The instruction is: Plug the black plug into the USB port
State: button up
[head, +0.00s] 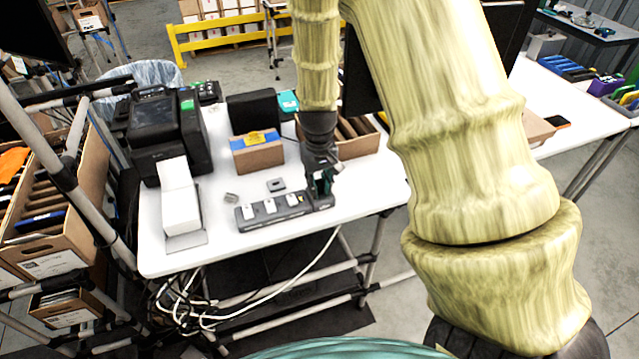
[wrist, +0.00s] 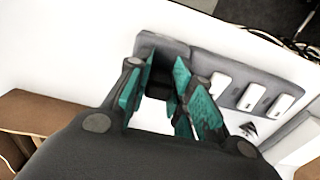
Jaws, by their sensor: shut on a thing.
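My gripper (head: 323,181) is over the right end of a grey USB hub (head: 262,219) on the white table. In the wrist view, the gripper's teal fingers (wrist: 165,70) are shut on a small black plug (wrist: 162,84). The hub (wrist: 232,70) shows there too, with several white plugs (wrist: 250,96) in a row. The plug lies close to the hub's dark end section (wrist: 162,44), where the fingers reach. The fingers hide the port, and I cannot tell whether the plug touches it or is in it.
Small grey pieces (head: 276,185) lie behind the hub. A cardboard box (head: 258,157) is behind, and a carton (head: 358,145) is beside my arm. White cables (head: 290,284) hang below the table edge.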

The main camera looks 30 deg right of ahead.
jog(key=shift+f, duration=0.25)
jog(key=o, duration=1)
notch_tip(320, 180, up, 12)
dwell(0.3)
dwell(0.3)
